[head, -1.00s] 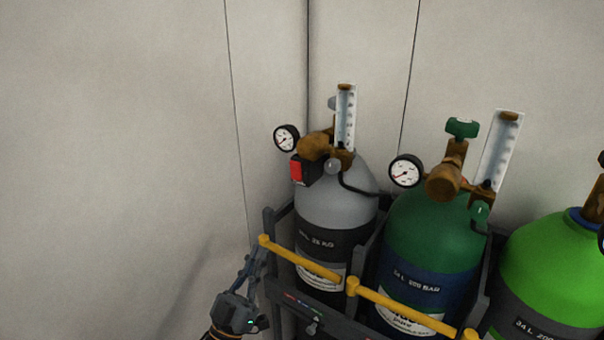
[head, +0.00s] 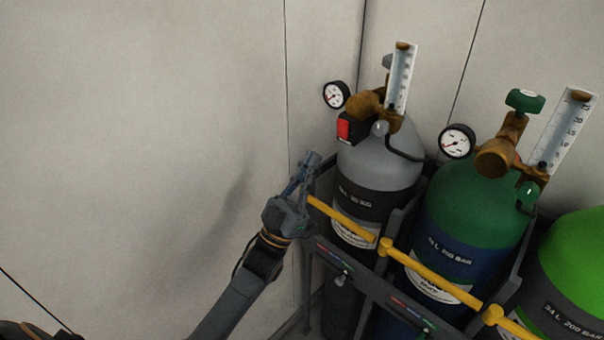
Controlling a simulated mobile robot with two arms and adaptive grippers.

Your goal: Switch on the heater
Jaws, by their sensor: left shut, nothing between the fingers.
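The heater looks to be the small black box with a red rocker switch (head: 345,127) on the regulator of the grey gas cylinder (head: 378,160). The red switch faces left toward me. My left gripper (head: 311,160) is shut and empty, its fingers pointing up. In the picture it is below and left of the red switch, apart from it, beside the left end of the yellow bar. My right gripper is not in view.
A brass regulator with a round gauge (head: 336,95) and a clear flow tube (head: 401,78) tops the grey cylinder. A dark green cylinder (head: 468,220) and a bright green one (head: 580,260) stand to the right. Yellow bars (head: 343,218) cross the rack front. Bare wall (head: 140,120) fills the left.

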